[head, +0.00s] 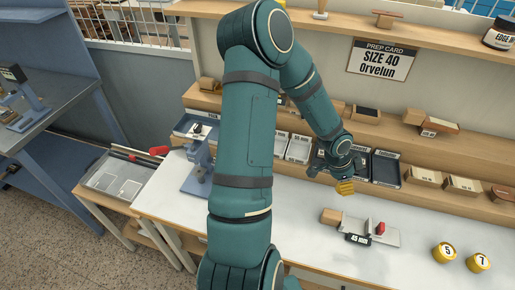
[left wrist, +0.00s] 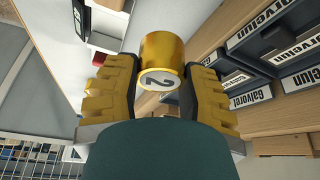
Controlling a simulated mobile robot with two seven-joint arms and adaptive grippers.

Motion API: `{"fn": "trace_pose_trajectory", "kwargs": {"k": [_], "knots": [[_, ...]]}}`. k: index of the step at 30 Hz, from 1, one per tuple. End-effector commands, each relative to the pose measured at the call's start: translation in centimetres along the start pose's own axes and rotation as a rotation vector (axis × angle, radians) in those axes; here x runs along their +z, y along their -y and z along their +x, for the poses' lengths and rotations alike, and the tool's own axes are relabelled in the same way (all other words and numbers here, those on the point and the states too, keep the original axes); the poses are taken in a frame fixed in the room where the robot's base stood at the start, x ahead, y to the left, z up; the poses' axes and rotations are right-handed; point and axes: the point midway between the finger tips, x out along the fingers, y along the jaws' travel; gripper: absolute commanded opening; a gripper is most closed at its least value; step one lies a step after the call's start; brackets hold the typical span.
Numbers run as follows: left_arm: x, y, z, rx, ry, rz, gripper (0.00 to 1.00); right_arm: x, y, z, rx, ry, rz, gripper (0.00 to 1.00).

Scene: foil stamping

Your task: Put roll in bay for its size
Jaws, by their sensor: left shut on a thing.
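A gold foil roll (left wrist: 162,52) with a round white end marked "2" sits between the yellow finger pads of my left gripper (left wrist: 158,88), which is shut on it. In the head view the roll (head: 345,187) hangs from my left gripper (head: 340,176) above the white table, in front of the dark bays (head: 386,168) along the back. A prep card (head: 381,61) on the wall reads "SIZE 40 Orvelun". Labels reading "Orvelun" and "Galvoret" (left wrist: 245,101) show in the left wrist view. My arm hides some bays. My right gripper is not in view.
Two gold rolls marked "5" (head: 444,252) and "7" (head: 478,262) stand at the table's right. A blue press (head: 198,170) stands at the left. Open white tabletop (head: 300,215) lies between.

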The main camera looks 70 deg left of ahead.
Motion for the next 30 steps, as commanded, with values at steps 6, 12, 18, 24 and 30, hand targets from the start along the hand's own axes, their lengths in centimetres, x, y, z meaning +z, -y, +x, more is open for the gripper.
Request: {"fn": "trace_pose_trajectory", "kwargs": {"k": [6,12,18,24,30], "knots": [[5.5,8.2,-1.5,-0.13,0.003,-0.297,0.03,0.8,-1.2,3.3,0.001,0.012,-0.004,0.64],[10.7,14.2,-4.7,-0.242,0.004,-0.563,0.03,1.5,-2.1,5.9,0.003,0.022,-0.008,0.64],[16.6,19.1,-9.2,-0.357,0.006,-0.849,0.03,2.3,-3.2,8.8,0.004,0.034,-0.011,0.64],[21.6,21.9,-14.1,-0.448,0.009,-1.082,0.03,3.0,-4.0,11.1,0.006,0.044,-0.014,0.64],[23.8,22.7,-16.7,-0.486,0.014,-1.189,0.03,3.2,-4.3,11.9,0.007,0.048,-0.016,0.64]]}}
